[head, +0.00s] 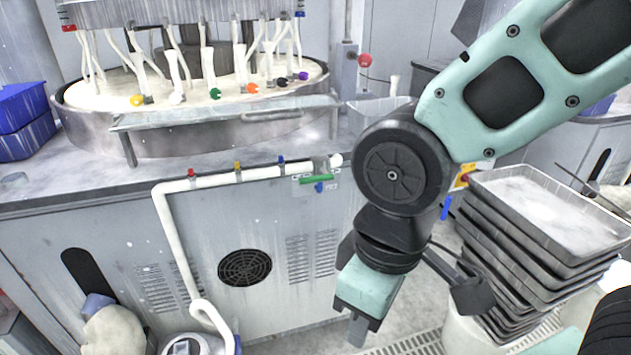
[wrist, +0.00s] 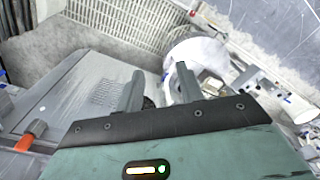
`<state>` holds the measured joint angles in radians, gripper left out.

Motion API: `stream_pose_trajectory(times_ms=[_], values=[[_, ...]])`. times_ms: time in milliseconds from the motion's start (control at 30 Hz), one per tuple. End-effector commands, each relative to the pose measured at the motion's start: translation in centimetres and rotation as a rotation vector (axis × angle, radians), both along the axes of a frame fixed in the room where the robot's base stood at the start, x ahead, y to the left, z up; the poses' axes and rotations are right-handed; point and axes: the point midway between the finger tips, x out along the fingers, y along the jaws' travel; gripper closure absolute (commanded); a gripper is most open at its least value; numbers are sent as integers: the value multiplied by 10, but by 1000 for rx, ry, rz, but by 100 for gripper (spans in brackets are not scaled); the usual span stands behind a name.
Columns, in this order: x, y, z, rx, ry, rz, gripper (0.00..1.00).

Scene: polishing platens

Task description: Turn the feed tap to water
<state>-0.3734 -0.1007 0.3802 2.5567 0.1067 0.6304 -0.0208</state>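The feed tap is most likely the fitting with a green lever (head: 315,180) at the right end of the white pipe (head: 225,180) on the grey machine front. A small blue part (head: 319,187) hangs just under the lever, and a small label plate sits behind it. The label's writing is too small to read. My gripper (head: 359,330) points down, below and to the right of the tap and apart from it. In the wrist view its two fingers (wrist: 159,80) stand apart with nothing between them. The tap is not recognisable in the wrist view.
Small red (head: 191,173), yellow (head: 237,166) and blue (head: 281,159) valves sit along the pipe. A round polishing machine (head: 85,120) stands above. Stacked grey trays (head: 480,235) stand right of my arm. A white bucket (wrist: 190,50) shows beyond my fingers.

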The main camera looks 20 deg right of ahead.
Motion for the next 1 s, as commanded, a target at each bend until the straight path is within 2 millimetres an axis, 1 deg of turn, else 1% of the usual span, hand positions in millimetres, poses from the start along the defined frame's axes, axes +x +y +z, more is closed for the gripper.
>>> stream_pose_trajectory(times_ms=[67,167,200,267,300,367,400,500,600,700,800,900,1000], values=[[20,-4,-10,3,-40,34,63],[59,-11,-25,8,-124,127,63],[77,-15,-31,12,-165,176,63],[103,-21,-40,18,-228,253,63],[120,-25,-46,23,-270,307,63],[144,-32,-54,31,-332,386,63],[159,-36,-59,37,-374,439,63],[193,-48,-70,55,-483,568,63],[224,-61,-78,73,-600,692,63],[248,-74,-83,90,-729,808,63],[269,-90,-85,102,-875,914,63],[283,-108,-83,103,-1035,1007,63],[292,-127,-77,87,-1202,1082,63]])
